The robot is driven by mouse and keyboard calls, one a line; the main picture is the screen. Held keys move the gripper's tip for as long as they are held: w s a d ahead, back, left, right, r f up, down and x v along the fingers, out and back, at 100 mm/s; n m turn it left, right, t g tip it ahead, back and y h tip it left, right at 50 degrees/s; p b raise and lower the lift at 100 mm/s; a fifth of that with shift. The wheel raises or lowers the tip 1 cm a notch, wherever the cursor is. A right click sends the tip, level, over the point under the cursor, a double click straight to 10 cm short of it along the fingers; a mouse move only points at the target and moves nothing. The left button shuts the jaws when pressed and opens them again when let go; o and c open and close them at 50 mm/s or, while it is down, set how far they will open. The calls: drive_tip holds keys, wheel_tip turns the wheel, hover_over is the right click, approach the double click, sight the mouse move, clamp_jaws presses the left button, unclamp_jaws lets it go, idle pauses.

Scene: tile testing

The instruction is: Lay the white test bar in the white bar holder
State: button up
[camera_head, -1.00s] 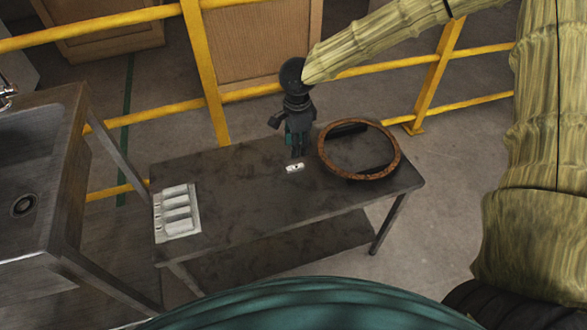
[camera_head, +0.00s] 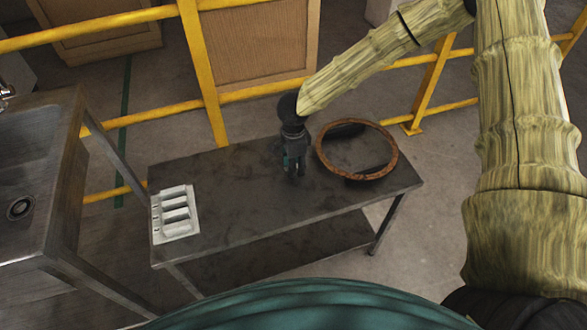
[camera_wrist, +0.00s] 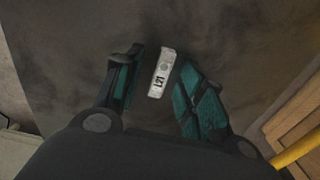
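The white test bar (camera_wrist: 161,73), marked with dark characters and a round grey spot, lies between the two fingertips of my gripper (camera_wrist: 157,84) in the wrist view. A gap shows between the bar and the left finger; the bar is close to the right finger, and I cannot tell if they touch. My gripper is open. In the head view my gripper (camera_head: 294,168) points down at the dark table top and hides the bar. The white bar holder (camera_head: 177,235), with several slots, lies at the table's left end.
A round brown-rimmed ring or tray (camera_head: 392,162) lies on the table (camera_head: 240,205) just right of my gripper. A metal sink (camera_head: 35,175) stands left of the table. A yellow railing (camera_head: 205,80) runs behind it. The table between gripper and holder is clear.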

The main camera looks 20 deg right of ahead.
clamp_jaws()
idle(0.3)
drive_tip(key=shift+r, duration=0.6)
wheel_tip(320, 180, up, 2)
drive_tip(key=shift+w+r, duration=0.1)
drive_tip(key=shift+r, duration=0.1)
drive_tip(key=s+a, duration=0.1)
drive_tip(key=s, duration=0.4)
drive_tip(key=s+a+r, duration=0.1)
drive_tip(key=s, duration=0.4)
drive_tip(key=s+a, duration=0.1)
drive_tip(key=s, duration=0.4)
drive_tip(key=shift+s+a+r+b, duration=0.25)
drive_tip(key=shift+s+a+b, duration=0.05)
drive_tip(key=shift+a+b, duration=0.05)
